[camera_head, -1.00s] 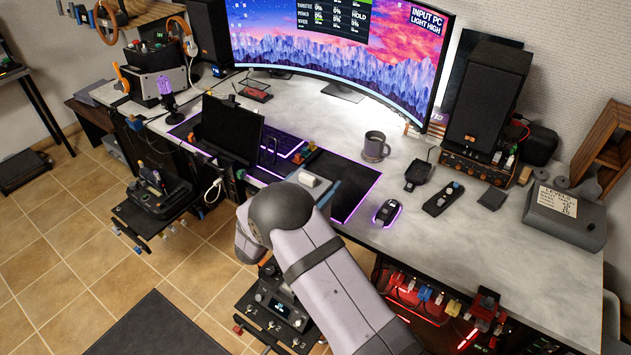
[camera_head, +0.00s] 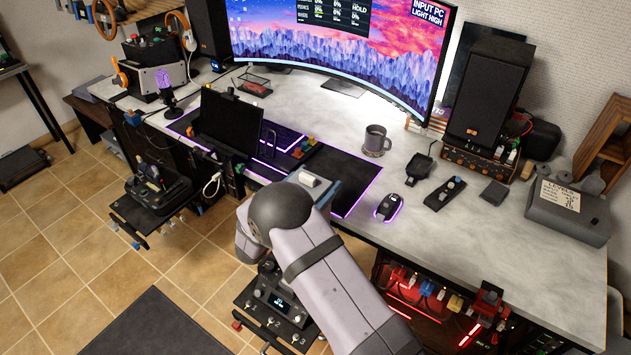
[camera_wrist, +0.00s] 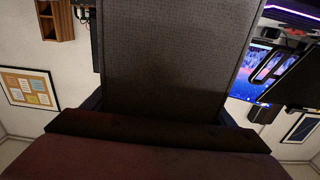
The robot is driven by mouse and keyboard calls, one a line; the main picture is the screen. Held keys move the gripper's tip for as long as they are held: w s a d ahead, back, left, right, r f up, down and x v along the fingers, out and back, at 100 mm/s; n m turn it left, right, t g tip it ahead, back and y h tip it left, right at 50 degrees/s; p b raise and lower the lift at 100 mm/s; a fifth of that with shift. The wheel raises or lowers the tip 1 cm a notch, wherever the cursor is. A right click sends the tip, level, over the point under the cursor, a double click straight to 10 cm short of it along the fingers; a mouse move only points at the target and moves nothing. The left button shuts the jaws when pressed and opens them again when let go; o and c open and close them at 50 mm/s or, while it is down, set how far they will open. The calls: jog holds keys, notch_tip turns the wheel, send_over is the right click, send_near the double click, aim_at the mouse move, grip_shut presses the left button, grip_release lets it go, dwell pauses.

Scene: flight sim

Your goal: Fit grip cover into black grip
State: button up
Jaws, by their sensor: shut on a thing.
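My arm (camera_head: 325,270) crosses the lower middle of the head view, and its links hide my gripper there. In the wrist view no fingertips can be made out. A large dark grey textured panel (camera_wrist: 175,60) fills the middle of that view, with a dark bar (camera_wrist: 160,128) and a dark reddish surface below it. I cannot tell what these are. In the head view a black control unit (camera_head: 155,190) with an upright stick stands on the left side mount; it may carry the black grip. I cannot make out the grip cover for certain.
The desk (camera_head: 480,250) holds a mug (camera_head: 375,141), a lit mouse (camera_head: 388,207), a black strip with knobs (camera_head: 444,193) and a grey box (camera_head: 568,212). A control panel (camera_head: 275,305) with a small display sits beside my arm.

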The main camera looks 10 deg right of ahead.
jog(key=shift+f+b, duration=4.1)
jog(key=shift+f, duration=1.1)
jog(key=o, duration=1.2)
jog(key=shift+c, duration=0.2)
jog(key=shift+s+a, duration=0.1)
jog(key=shift+b+v, duration=0.8)
jog(key=shift+v, duration=2.75)
jog(key=shift+r, duration=0.1)
